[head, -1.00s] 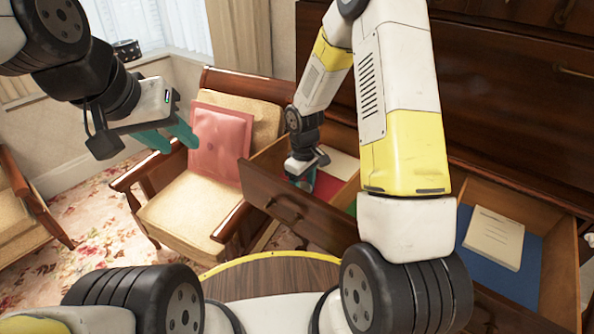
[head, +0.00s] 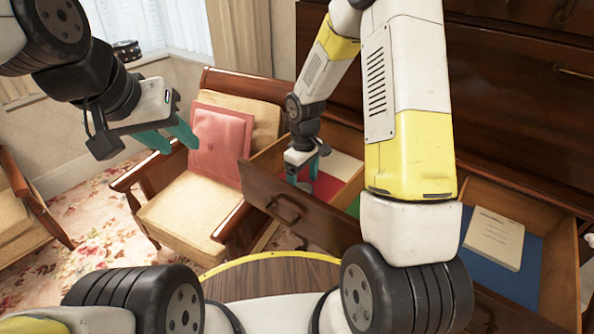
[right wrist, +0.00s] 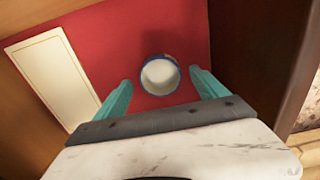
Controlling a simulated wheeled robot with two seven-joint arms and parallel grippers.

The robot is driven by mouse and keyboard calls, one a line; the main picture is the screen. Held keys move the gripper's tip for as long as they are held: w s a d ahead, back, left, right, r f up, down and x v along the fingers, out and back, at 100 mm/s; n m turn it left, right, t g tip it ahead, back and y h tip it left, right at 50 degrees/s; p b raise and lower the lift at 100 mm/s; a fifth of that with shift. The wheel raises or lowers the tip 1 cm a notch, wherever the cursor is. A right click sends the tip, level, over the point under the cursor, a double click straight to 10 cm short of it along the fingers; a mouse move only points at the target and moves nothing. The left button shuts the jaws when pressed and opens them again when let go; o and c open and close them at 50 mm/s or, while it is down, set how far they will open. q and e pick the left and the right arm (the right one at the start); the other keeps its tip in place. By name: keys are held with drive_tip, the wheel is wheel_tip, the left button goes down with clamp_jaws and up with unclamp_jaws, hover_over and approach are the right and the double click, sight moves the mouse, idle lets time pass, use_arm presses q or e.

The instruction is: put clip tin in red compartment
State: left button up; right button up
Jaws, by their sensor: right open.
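The clip tin (right wrist: 160,75) is a round tin with a blue rim and a pale inside or top. In the right wrist view it is over the red floor of the red compartment (right wrist: 120,40). My right gripper (right wrist: 160,92) is open, with one teal finger on each side of the tin and gaps between. In the head view my right gripper (head: 303,174) is inside the drawer's left end, at the red compartment (head: 326,186); the tin cannot be made out there. My left gripper (head: 180,143) is open and empty, in the air before the armchair.
A pale card or booklet (right wrist: 55,75) lies in the red compartment. The open drawer's front (head: 295,210) and side walls surround my right gripper. A blue compartment (head: 513,275) with a cream booklet (head: 494,238) is at right. An armchair (head: 185,210) with a pink cushion (head: 220,143) stands left.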

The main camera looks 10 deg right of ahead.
drive_tip(key=s+d+r+m+t, duration=0.1)
drive_tip(key=s+r+m, duration=0.15)
drive_tip(key=r, duration=0.85)
drive_tip(key=s+d+r+m+t, duration=0.15)
drive_tip(key=s+r, duration=0.25)
drive_tip(key=r, duration=0.7)
drive_tip(key=s+r+m+t+y, duration=0.1)
drive_tip(key=s+r+m+t, duration=0.1)
drive_tip(key=s, duration=0.4)
drive_tip(key=s+d+r+m+t+y, duration=0.1)
drive_tip(key=s+r+m, duration=0.1)
drive_tip(key=s+r, duration=0.3)
drive_tip(key=shift+s+d+r+t, duration=0.25)
drive_tip(key=shift+s+t, duration=0.1)
drive_tip(key=shift+s, duration=0.8)
